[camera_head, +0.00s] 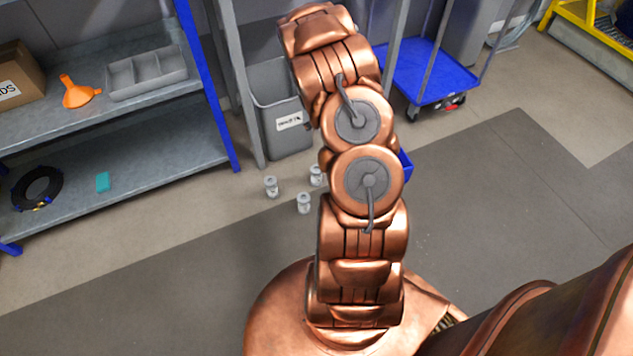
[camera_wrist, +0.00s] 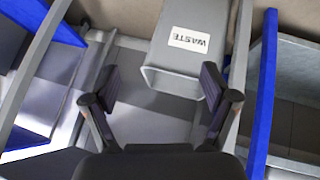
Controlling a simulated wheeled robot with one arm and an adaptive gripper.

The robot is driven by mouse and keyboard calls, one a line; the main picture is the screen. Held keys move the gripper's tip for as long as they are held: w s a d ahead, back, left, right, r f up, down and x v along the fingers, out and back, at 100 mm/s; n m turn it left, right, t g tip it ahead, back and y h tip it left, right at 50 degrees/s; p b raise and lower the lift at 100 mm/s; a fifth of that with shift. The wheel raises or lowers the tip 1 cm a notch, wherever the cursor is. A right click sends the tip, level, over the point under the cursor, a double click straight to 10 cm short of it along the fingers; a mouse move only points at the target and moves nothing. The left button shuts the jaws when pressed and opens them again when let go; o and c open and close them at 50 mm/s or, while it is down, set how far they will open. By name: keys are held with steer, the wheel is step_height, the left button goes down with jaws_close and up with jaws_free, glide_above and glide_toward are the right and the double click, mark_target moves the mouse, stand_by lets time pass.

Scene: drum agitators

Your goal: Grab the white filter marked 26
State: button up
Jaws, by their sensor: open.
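Three small white cylindrical filters stand on the floor in the head view: a left one (camera_head: 271,187), a front one (camera_head: 304,203) and a back one (camera_head: 316,175) close beside my arm. Their markings are too small to read, so I cannot tell which is 26. My gripper (camera_wrist: 160,95) shows in the wrist view with its two dark fingers spread apart and nothing between them. It is open and faces the grey waste bin area, away from the filters. No filter shows in the wrist view. In the head view my gripper is hidden behind my arm.
A grey waste bin (camera_head: 283,135) stands behind the filters, and a blue object (camera_head: 405,166) is partly hidden by my arm. A shelf at left holds an orange funnel (camera_head: 79,92) and a grey tray (camera_head: 147,73). A blue cart (camera_head: 428,72) stands behind right. The right floor is clear.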

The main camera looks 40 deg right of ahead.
step_height(320, 180, down, 18)
steer(key=d+t+b, duration=0.2)
steer(key=t+b, duration=0.1)
steer(key=b, duration=0.3)
steer(key=m+t+b, duration=0.2)
steer(key=t+b, duration=0.1)
steer(key=b, duration=0.4)
glide_toward(316, 168)
steer(key=w+f, duration=0.2)
steer(key=shift+s+d+f+h, duration=0.15)
steer(key=shift+h, duration=0.25)
steer(key=shift+t, duration=0.3)
steer(key=shift+b+x, duration=1.7)
steer(key=shift+x, duration=2.2)
steer(key=shift+s+d, duration=0.1)
steer(key=c, duration=1.3)
